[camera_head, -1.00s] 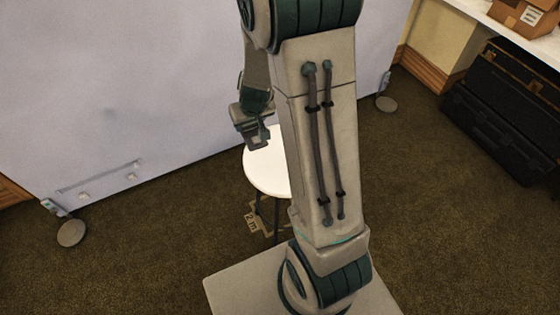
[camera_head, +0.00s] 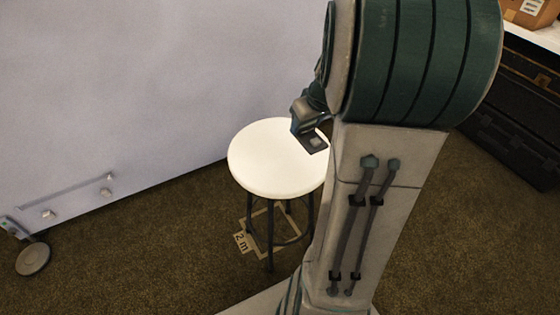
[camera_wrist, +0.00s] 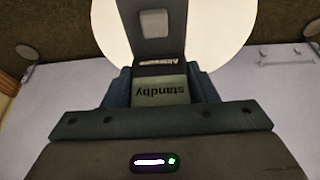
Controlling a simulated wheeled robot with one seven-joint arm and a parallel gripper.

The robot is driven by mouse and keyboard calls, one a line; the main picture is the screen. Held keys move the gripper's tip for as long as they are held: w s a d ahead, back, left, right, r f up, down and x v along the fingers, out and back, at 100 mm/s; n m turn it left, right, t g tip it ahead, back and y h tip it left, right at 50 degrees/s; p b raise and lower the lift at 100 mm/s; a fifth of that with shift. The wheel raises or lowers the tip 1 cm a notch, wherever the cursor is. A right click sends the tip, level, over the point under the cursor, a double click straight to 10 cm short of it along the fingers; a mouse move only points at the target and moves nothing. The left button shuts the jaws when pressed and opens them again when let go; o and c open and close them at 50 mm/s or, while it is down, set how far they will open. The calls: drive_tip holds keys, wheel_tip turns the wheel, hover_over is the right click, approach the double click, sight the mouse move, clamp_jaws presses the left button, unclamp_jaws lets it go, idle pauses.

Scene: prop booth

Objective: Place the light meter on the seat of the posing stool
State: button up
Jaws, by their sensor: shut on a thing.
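The posing stool has a round white seat (camera_head: 272,160) on dark legs and stands left of my arm in the head view. The seat also shows behind my gripper in the wrist view (camera_wrist: 225,30). My gripper (camera_head: 312,140) appears over the right part of the seat in the head view; its height above it is hard to tell. In the wrist view my gripper (camera_wrist: 163,62) is shut on the light meter (camera_wrist: 160,92), a small block with a pale "standby" screen and a dark lettered band.
A pale backdrop panel (camera_head: 120,90) stands behind the stool, with a round foot (camera_head: 33,259) at left. A floor mark reading "2 m" (camera_head: 241,241) lies under the stool. Dark cases (camera_head: 515,130) and a cardboard box (camera_head: 530,12) are at right. Open carpet (camera_head: 130,260) lies left.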

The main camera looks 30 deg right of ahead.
drive_tip(key=shift+s+d+f, duration=0.15)
drive_tip(key=shift+d+f, duration=0.05)
drive_tip(key=shift+d, duration=0.05)
drive_tip(key=shift+f, duration=0.15)
drive_tip(key=w+a+f, duration=0.1)
drive_tip(key=w+f, duration=0.1)
drive_tip(key=w, duration=0.1)
drive_tip(key=w+a+f+b, duration=0.1)
drive_tip(key=w+f, duration=0.1)
drive_tip(key=w, duration=0.2)
drive_tip(key=w+a+f+b, duration=0.1)
drive_tip(key=w+f, duration=0.1)
drive_tip(key=w, duration=0.2)
drive_tip(key=shift+a+f, duration=0.3)
drive_tip(key=shift+a, duration=0.1)
drive_tip(key=shift+f+b, duration=0.55)
drive_tip(key=shift+f, duration=1.45)
drive_tip(key=shift+f, duration=0.1)
drive_tip(key=shift+f, duration=0.15)
drive_tip(key=o, duration=1.2)
drive_tip(key=shift+s, duration=0.1)
drive_tip(key=shift+r, duration=0.2)
